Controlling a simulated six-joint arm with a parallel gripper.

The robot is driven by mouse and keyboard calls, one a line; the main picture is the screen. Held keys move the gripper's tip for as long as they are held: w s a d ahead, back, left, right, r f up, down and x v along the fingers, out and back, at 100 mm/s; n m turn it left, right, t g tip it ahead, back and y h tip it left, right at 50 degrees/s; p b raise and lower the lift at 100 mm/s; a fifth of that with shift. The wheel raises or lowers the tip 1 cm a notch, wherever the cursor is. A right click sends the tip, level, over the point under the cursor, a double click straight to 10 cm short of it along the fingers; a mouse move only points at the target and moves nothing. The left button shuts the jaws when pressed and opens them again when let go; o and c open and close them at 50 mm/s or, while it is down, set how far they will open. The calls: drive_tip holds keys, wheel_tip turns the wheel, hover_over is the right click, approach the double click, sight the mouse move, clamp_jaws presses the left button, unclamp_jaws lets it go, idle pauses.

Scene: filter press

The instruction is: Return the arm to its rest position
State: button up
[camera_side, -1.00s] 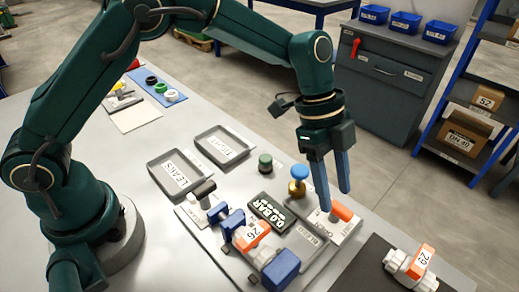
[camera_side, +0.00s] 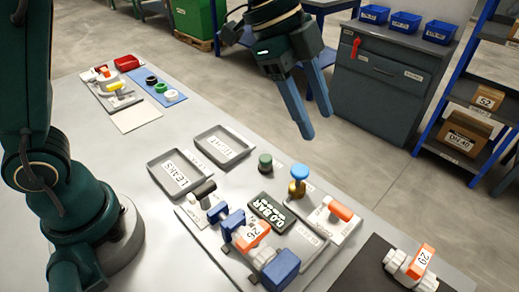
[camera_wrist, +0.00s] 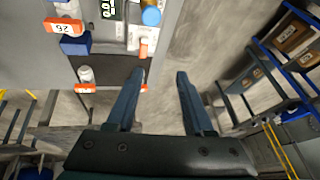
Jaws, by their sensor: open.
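My gripper (camera_side: 303,138) is open and empty. In the side view it hangs in the air above and behind the far edge of the table, clear of everything on it. In the wrist view its two blue fingers (camera_wrist: 159,73) are apart, with only grey floor between them.
Below stands the test rig with a gauge (camera_side: 270,212), a blue-topped brass valve (camera_side: 299,180) and a clamped valve tagged 26 (camera_side: 252,238). A valve tagged 29 (camera_side: 412,262) lies on a black mat (camera_side: 362,270). A grey cabinet (camera_side: 385,80) stands behind.

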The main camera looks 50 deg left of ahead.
drive_tip(key=s+a+r+n+t+y, duration=0.2)
drive_tip(key=s+a+r+n+t, duration=0.15)
drive_tip(key=s+a+n, duration=0.4)
drive_tip(key=s+a+f+n+y, duration=0.2)
drive_tip(key=s+a+f+n, duration=0.3)
drive_tip(key=s+n, duration=0.3)
drive_tip(key=shift+s+a+f+n, duration=0.25)
drive_tip(key=shift+a+f+n, duration=0.15)
drive_tip(key=shift+a+n, duration=0.2)
